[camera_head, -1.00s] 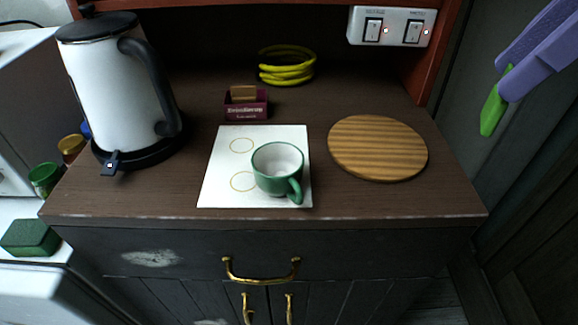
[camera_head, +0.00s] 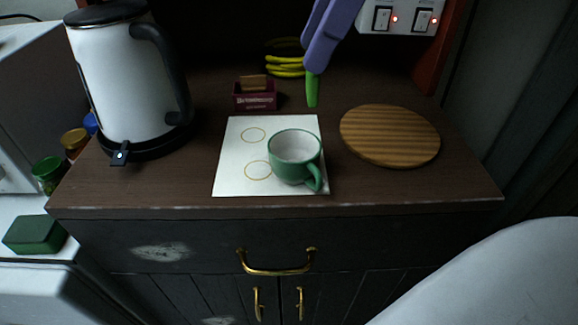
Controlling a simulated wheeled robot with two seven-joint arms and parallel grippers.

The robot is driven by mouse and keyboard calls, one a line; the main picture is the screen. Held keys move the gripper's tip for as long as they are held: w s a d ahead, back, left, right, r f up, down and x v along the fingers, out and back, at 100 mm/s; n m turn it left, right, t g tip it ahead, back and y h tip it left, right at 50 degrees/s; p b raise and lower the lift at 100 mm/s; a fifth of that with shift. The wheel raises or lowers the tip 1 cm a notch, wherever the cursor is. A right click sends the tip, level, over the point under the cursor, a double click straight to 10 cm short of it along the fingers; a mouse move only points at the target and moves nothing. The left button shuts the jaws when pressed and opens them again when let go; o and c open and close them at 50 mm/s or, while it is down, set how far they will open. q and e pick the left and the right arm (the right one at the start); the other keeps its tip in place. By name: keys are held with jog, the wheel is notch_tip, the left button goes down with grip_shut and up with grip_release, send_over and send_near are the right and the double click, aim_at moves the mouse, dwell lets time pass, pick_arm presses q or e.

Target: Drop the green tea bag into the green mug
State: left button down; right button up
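The green mug (camera_head: 296,158) stands upright on the white sheet, its handle toward the lower right. Its pale inside looks empty. A small maroon box (camera_head: 255,97) behind the sheet holds a tan packet (camera_head: 254,82) sticking out of its top. I cannot tell whether this packet is the green tea bag; no plainly green one shows. My purple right gripper with green fingertips (camera_head: 312,92) hangs right of the box and behind the mug, apart from both. It is seen side-on, so its opening is hidden. My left gripper is not in view.
The white kettle (camera_head: 115,80) stands at the left. The white sheet (camera_head: 233,150) bears two ring marks. A round wooden board (camera_head: 390,135) lies at the right. Counter between sheet and kettle is clear.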

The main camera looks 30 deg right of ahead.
jog(key=shift+f+b, duration=0.85)
jog(key=shift+f, duration=0.8)
jog(key=o, duration=0.6)
jog(key=shift+o, duration=0.2)
jog(key=v, duration=1)
jog(key=shift+r+p, duration=0.15)
jog(key=shift+p, duration=0.3)
jog(key=shift+s+a, duration=0.1)
